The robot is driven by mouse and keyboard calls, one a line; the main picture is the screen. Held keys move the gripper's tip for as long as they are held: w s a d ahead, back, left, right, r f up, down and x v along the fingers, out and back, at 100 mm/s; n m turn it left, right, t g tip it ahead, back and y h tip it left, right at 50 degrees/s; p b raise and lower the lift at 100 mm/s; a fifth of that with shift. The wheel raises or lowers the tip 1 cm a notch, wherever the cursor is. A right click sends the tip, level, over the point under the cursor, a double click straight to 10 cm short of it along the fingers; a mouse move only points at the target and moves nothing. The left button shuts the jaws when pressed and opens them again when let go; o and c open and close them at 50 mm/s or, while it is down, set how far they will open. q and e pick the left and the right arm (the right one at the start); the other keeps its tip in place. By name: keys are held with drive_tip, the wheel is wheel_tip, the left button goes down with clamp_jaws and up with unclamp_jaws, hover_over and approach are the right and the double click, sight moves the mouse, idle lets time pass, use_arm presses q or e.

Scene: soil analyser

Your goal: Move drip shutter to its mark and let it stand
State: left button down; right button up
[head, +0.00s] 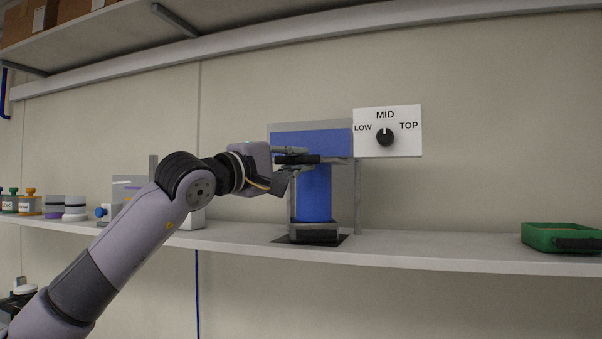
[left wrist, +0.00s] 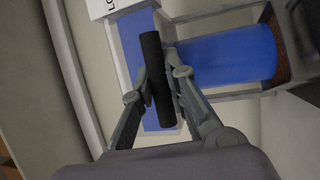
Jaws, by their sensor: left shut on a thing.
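The soil analyser (head: 281,139) stands on the shelf, with a blue upper body and a blue cylinder (head: 314,195) below. A black bar handle (head: 305,158), seemingly that of the drip shutter, lies across its front; it also shows in the left wrist view (left wrist: 157,80). My left gripper (head: 297,160) is shut on this bar, with one finger on each side, also in the left wrist view (left wrist: 162,92). The shutter behind the bar is mostly hidden. A white panel (head: 405,145) reads LOW, MID and TOP; its black knob (head: 385,137) points to MID. My right gripper is not in view.
The white shelf (head: 440,246) runs across the view. A green tray (head: 555,237) with a black handle sits at the right. Several small jars (head: 30,203) stand at the far left. An upper shelf (head: 110,38) hangs above. The shelf between analyser and tray is clear.

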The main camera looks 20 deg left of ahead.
use_arm(q)
drive_tip(key=shift+s+f, duration=0.2)
drive_tip(key=shift+s, duration=0.45)
drive_tip(key=shift+s+r, duration=0.2)
drive_tip(key=shift+s, duration=0.15)
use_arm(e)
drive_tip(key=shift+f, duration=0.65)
use_arm(q)
drive_tip(key=c, duration=1.6)
unclamp_jaws()
drive_tip(key=shift+w, duration=0.1)
drive_tip(key=shift+o, duration=0.2)
drive_tip(key=v, duration=1.2)
